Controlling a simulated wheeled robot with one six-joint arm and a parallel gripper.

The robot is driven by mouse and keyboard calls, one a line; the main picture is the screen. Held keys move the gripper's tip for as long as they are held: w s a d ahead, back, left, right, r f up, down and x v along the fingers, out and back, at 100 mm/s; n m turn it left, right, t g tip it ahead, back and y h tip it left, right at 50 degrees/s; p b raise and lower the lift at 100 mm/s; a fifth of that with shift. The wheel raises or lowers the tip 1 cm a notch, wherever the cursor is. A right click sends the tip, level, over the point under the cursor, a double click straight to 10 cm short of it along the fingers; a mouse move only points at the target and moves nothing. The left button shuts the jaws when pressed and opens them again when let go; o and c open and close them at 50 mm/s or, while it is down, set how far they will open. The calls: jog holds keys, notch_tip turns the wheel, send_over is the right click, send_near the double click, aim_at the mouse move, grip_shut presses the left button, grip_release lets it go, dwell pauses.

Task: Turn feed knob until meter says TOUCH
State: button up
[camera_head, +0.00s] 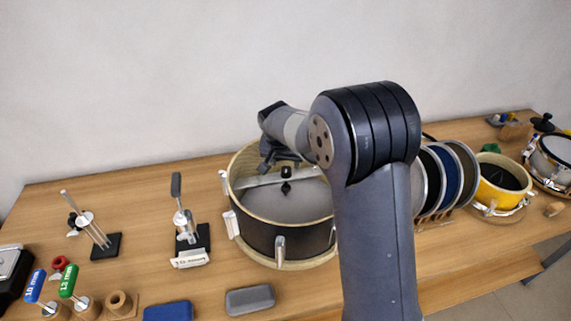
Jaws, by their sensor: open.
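A black round drum shell (285,237) with a pale wooden rim and silver lugs stands on the table in the middle. A pale bar (262,181) crosses its opening. A small black knob-like part (286,172) sits on the bar, with a dark piece below it over the grey inside; I cannot tell if this is the feed knob. My gripper (283,161) is open above the far side of the drum, close behind the black part, and partly hidden by my arm. No meter reading can be made out.
Two stands, one with a rod (86,220) and one a clamp (181,215), are left of the drum. Blue (34,286) and green (69,281) handled tools stand front left. A grey block (250,300) lies before the drum. Upright discs (461,170) and a yellow drum (497,193) are right.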

aim_at(286, 169)
jog(key=shift+p+x, duration=0.3)
jog(key=shift+x, duration=1.7)
jog(key=c, duration=1)
jog(key=shift+f+b, duration=0.1)
jog(key=shift+b, duration=0.35)
jog(key=m+h+b, duration=0.1)
jog(key=m+b, duration=0.1)
jog(key=b, duration=0.1)
jog(key=shift+a+f+m, duration=0.1)
jog(key=shift+m, duration=0.3)
jog(key=m+b, duration=0.1)
jog(key=m, duration=0.1)
jog(key=m+g+h+b, duration=0.1)
jog(key=m, duration=0.1)
jog(key=shift+w+r+m+h, duration=0.1)
jog(key=shift+r+m+h, duration=0.1)
jog(key=shift+m+h, duration=0.15)
jog(key=shift+m, duration=0.25)
jog(key=o, duration=1)
